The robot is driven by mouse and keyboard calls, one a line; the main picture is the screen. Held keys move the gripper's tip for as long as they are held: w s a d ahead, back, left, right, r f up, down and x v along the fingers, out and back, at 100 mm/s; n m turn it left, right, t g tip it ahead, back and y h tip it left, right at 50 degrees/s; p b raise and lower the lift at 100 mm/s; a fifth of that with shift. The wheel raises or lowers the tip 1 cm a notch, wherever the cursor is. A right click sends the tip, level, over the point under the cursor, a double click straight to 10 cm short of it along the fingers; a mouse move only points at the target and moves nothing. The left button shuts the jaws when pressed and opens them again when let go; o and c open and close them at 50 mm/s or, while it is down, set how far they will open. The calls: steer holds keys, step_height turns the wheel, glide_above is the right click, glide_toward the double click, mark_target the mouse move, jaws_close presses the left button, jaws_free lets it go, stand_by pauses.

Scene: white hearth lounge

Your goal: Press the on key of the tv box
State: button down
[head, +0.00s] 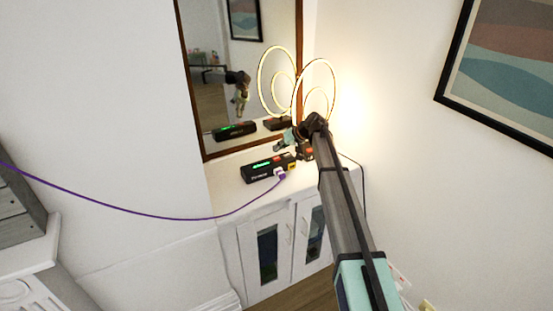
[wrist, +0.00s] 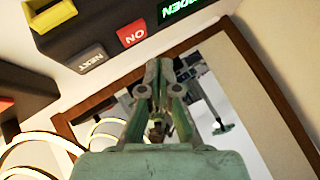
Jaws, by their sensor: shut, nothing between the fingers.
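The tv box (head: 258,174) is a black box with a green lit display, standing on top of the white cabinet. In the wrist view, the box (wrist: 112,18) is at the top, with a red ON key (wrist: 132,33), a grey NEXT key (wrist: 88,58) and part of the green display (wrist: 182,8). My gripper (head: 282,146) is by the back of the box in the head view. In the wrist view, my gripper (wrist: 158,64) is shut and empty, its tips just below and right of the ON key. Contact with the key is not visible.
A second dark box (head: 304,153) with a red part stands to the right. A ring lamp (head: 333,90) rises behind my arm. A wood-framed mirror (head: 187,75) stands behind the boxes. A purple cable (head: 150,214) runs left from the tv box, beside a yellow piece (wrist: 50,14).

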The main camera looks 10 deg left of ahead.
mark_target(278, 158)
steer(key=shift+r, duration=1.55)
